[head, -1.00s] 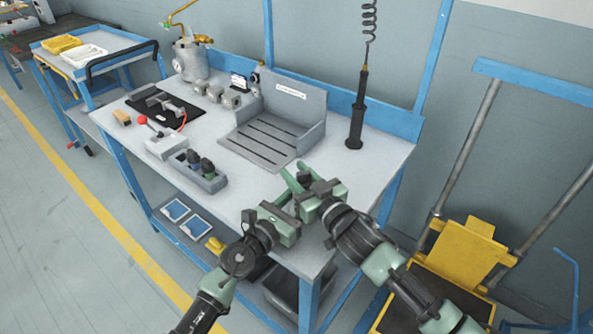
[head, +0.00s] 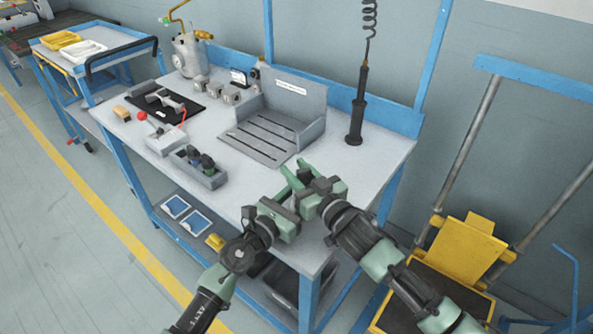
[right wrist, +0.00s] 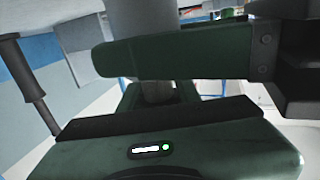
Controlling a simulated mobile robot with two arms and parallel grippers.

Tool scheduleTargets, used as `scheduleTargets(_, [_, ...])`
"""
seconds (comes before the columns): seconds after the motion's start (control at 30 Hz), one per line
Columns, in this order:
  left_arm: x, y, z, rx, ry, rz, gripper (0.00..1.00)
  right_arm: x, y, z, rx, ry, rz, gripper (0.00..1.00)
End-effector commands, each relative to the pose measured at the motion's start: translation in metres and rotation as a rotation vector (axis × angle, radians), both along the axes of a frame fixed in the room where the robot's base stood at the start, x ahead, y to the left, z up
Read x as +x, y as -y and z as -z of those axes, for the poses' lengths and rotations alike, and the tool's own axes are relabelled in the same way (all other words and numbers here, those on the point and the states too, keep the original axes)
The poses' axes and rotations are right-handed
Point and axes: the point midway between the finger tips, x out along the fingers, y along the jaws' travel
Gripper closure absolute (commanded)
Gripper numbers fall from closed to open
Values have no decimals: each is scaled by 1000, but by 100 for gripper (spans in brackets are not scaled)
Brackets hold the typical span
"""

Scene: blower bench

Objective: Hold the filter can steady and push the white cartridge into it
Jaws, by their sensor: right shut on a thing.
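My right gripper (head: 300,172) is over the bench's front right part, its green fingers pointing away. In the right wrist view, a dark green finger crosses in front of a grey cylinder (right wrist: 158,92), and the gripper is shut on it. I cannot tell whether this cylinder is the filter can or the white cartridge. My left gripper (head: 280,218) is close beside the right one, at the bench's front edge. No other part of the can or cartridge shows clearly in the head view.
A grey slotted fixture (head: 268,142) stands behind the grippers on the bench (head: 375,165). A black hanging tool (head: 356,120) is at the back right. A grey holder (head: 200,172) and a black mat (head: 160,96) lie left. The bench top at right is clear.

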Motion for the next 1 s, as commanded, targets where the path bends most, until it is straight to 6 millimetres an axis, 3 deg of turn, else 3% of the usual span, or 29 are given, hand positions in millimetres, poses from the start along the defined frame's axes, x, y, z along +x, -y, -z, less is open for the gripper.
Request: scheduleTargets(1.0, [0, 0, 0, -1, -1, 1, 100, 0, 0, 6, -2, 0, 0, 100])
